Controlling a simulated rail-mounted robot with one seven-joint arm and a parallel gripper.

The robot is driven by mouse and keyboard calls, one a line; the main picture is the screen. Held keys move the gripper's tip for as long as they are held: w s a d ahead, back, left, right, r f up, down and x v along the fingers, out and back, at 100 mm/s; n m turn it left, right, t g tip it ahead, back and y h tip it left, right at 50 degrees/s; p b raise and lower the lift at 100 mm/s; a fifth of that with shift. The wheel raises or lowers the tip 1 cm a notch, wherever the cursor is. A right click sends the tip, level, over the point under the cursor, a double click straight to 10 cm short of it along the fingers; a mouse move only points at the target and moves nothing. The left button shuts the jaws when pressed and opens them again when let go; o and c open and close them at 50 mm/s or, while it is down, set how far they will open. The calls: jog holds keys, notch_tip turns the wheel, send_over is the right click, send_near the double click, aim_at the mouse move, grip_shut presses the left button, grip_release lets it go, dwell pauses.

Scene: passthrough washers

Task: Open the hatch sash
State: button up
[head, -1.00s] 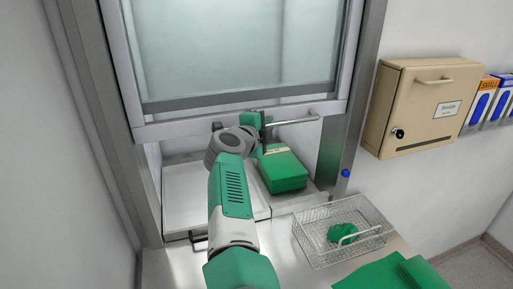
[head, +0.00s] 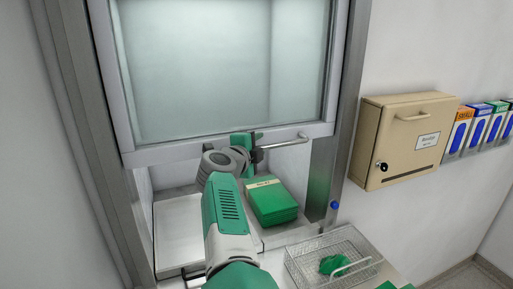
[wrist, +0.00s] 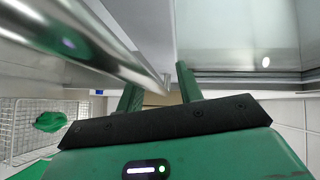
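The hatch sash (head: 225,62) is a glass pane in a pale metal frame, raised part way above the hatch opening. A shiny bar handle (head: 285,143) sticks out along its lower rail. My gripper (head: 248,146) is at the handle's left end, just below the sash rail. In the wrist view its two green fingers (wrist: 158,92) stand apart, with a visible gap between them. The handle (wrist: 85,42) crosses close to the camera at upper left and hides part of the left finger. I cannot tell whether finger and handle touch.
A green pack (head: 271,202) sits inside the opening to the right of my arm. A wire basket (head: 345,235) with a green item (head: 333,265) stands in front at right. A beige box (head: 400,140) hangs on the right wall. The white tray area (head: 185,235) at left looks clear.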

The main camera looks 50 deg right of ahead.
jog(key=shift+a+f, duration=0.1)
jog(key=shift+w+a, duration=0.15)
jog(key=shift+a, duration=0.35)
jog(key=v, duration=0.6)
jog(key=shift+s+a+b, duration=0.3)
jog(key=shift+s+b, duration=0.1)
jog(key=shift+b, duration=0.05)
